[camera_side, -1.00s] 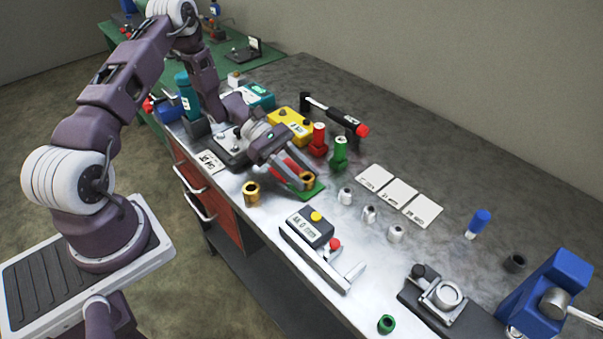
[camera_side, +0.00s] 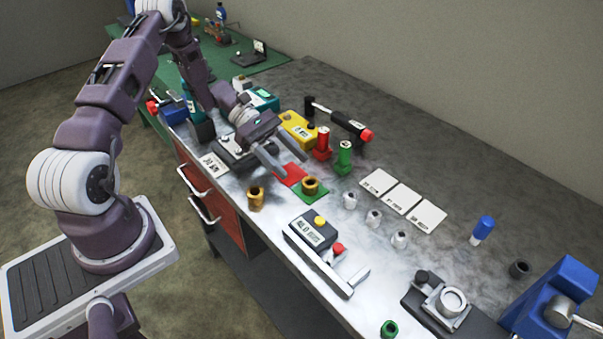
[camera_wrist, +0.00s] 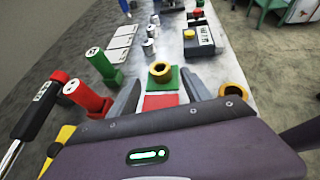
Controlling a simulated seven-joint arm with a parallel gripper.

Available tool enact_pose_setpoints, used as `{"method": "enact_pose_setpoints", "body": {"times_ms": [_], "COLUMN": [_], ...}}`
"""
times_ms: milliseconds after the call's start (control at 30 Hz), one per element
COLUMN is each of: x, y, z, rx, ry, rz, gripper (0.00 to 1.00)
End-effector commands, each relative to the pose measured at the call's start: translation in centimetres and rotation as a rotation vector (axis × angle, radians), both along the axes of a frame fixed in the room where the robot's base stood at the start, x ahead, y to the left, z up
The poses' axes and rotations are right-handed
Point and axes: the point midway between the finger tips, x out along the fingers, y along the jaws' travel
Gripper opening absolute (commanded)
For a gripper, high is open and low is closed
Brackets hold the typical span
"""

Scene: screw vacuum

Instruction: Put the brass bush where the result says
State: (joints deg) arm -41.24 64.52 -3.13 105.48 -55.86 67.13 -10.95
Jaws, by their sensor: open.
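One brass bush (camera_side: 310,186) stands upright on the green half (camera_side: 318,198) of a small red and green pad. A second brass bush (camera_side: 255,198) stands on the bare metal bench to its left. My gripper (camera_side: 293,167) is open and empty over the red half (camera_side: 289,173), drawn back from the bush on green. In the wrist view the bush on green (camera_wrist: 160,72) sits just ahead between my fingers (camera_wrist: 164,79), apart from both. The other bush (camera_wrist: 233,90) lies outside the right finger. A gauge (camera_side: 314,232) has a display, too small to read surely.
Red (camera_side: 322,144) and green (camera_side: 343,157) posts stand right of the pad. Several silver bushes (camera_side: 374,218) and white cards (camera_side: 402,198) lie further right. A micrometer-like fixture (camera_side: 436,300) and blue press (camera_side: 552,294) occupy the near right.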

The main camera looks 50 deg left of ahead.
Motion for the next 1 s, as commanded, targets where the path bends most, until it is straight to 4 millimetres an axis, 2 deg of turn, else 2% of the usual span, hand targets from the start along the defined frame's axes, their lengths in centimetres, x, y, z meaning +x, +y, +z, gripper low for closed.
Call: {"method": "enact_pose_setpoints", "body": {"times_ms": [100,267,367,433,500,567,600,667,700,800,900,1000], "x": [-0.2,-0.3,-0.7,-1.9,-3.8,-6.0,-7.7,-10.5,-12.5,-17.2,-20.7,-22.7], "y": [1.2,1.2,-0.2,-2.1,-4.2,-5.9,-6.9,-8.1,-8.8,-9.4,-9.2,-8.7], "z": [0.6,1.3,4.5,8.3,12.1,15.1,16.9,19.4,20.7,23.2,24.3,24.7], "rx": [0.001,0.014,0.108,0.223,0.357,0.477,0.562,0.694,0.782,1.001,1.185,1.308], "ry": [-0.001,-0.01,-0.075,-0.16,-0.26,-0.354,-0.423,-0.533,-0.611,-0.809,-0.975,-1.087], "rz": [0.0,-0.019,-0.131,-0.274,-0.435,-0.575,-0.666,-0.804,-0.892,-1.083,-1.214,-1.287], "gripper": [0.57,0.57,0.57,0.57,0.57,0.57,0.57,0.57,0.57,0.57,0.57,0.57]}}
